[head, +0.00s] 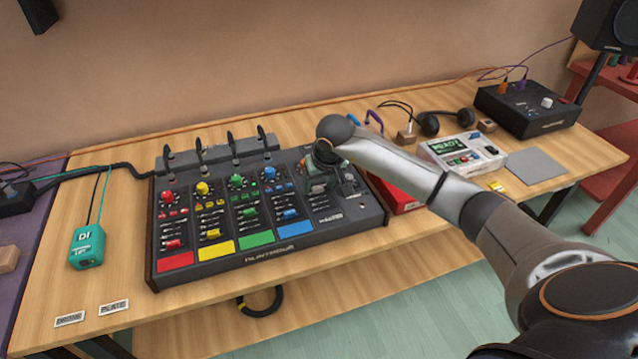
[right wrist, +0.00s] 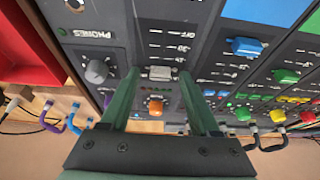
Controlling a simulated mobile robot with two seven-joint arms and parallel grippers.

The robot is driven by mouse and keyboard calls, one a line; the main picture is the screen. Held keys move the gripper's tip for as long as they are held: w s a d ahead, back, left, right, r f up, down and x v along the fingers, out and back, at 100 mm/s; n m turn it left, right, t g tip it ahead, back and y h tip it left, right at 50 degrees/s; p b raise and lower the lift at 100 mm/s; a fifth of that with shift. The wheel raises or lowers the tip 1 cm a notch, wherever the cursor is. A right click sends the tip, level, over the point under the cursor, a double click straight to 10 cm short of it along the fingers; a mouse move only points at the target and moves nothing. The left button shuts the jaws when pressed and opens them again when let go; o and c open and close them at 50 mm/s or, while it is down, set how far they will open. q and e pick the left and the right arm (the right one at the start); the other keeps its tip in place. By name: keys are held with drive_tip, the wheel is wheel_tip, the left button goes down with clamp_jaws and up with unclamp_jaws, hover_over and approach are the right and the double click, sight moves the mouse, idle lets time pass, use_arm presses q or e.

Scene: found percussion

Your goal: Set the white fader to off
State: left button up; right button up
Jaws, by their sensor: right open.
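The white fader cap (right wrist: 160,73) shows in the right wrist view on the dark mixer, in a column with an orange knob (right wrist: 155,106). Its scale has OFF printed toward the top of that view, and the cap sits some way below that mark. My right gripper (right wrist: 158,77) is open, with one green finger on each side of the cap; I cannot tell whether they touch it. In the head view my right gripper (head: 328,180) is over the right part of the mixer (head: 270,262) and hides the white fader. My left gripper is not in view.
Blue (right wrist: 245,47), green and yellow faders lie to the right in the wrist view, and a PHONES knob (right wrist: 97,71) to the left. A red tray (head: 405,200) stands right of the mixer. Cables plug in along its back.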

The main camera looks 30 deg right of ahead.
clamp_jaws()
idle(0.3)
idle(1.0)
